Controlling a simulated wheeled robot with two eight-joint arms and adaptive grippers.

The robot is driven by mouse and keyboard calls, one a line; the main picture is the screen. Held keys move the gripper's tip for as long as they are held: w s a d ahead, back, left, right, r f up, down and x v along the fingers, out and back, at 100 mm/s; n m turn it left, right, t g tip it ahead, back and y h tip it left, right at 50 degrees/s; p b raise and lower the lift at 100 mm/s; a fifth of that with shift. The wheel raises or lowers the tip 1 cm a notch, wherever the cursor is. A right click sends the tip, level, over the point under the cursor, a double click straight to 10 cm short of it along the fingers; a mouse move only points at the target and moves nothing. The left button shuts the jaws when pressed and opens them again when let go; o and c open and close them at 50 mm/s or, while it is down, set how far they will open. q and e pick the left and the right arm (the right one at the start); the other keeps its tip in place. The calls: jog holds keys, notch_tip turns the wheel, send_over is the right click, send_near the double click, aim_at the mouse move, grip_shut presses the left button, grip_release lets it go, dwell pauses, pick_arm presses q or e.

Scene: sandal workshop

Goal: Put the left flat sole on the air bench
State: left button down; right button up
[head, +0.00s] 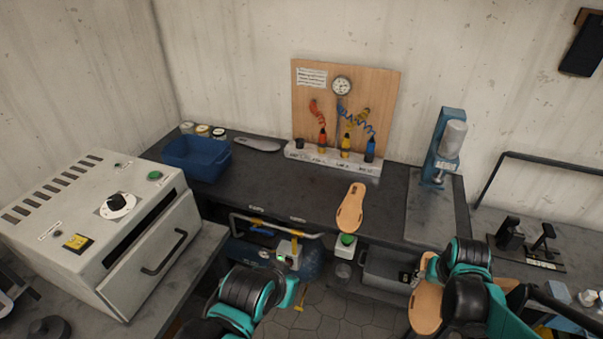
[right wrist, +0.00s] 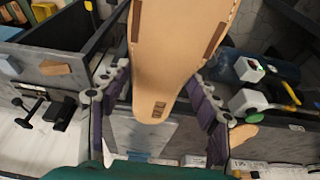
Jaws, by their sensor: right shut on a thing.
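My right gripper (right wrist: 160,88) is shut on a tan flat sole (right wrist: 182,45), with purple fingers along both its edges. In the head view this sole (head: 425,308) shows at the lower right beside my right arm, in front of the bench; the arm hides part of it and the fingers. A second tan sole (head: 351,207) lies on the front edge of the dark air bench (head: 285,185), below the hose board. I cannot read which sole is the left one. Of my left arm only links show, at the bottom of the head view.
A blue crate (head: 197,159), small jars and a grey sole (head: 257,145) are at the bench's left. A blue press (head: 445,145) stands right. The bench's middle is clear. A white oven (head: 105,220) stands left.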

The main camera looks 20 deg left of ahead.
aim_at(434, 294)
jog(key=f, duration=0.1)
jog(key=d+f, duration=0.1)
jog(key=f, duration=0.1)
jog(key=shift+s+d+f, duration=0.1)
jog(key=shift+s, duration=0.1)
jog(key=shift+s+d+f, duration=0.3)
jog(key=shift+s+f, duration=0.3)
jog(key=shift+s, duration=0.05)
jog(key=shift+s+d+f, duration=0.25)
jog(key=shift+s+f, duration=0.3)
jog(key=shift+s, duration=0.05)
jog(key=shift+s+d+f, duration=0.15)
jog(key=shift+s+f, duration=0.15)
jog(key=shift+f, duration=0.2)
jog(key=shift+s+r, duration=0.1)
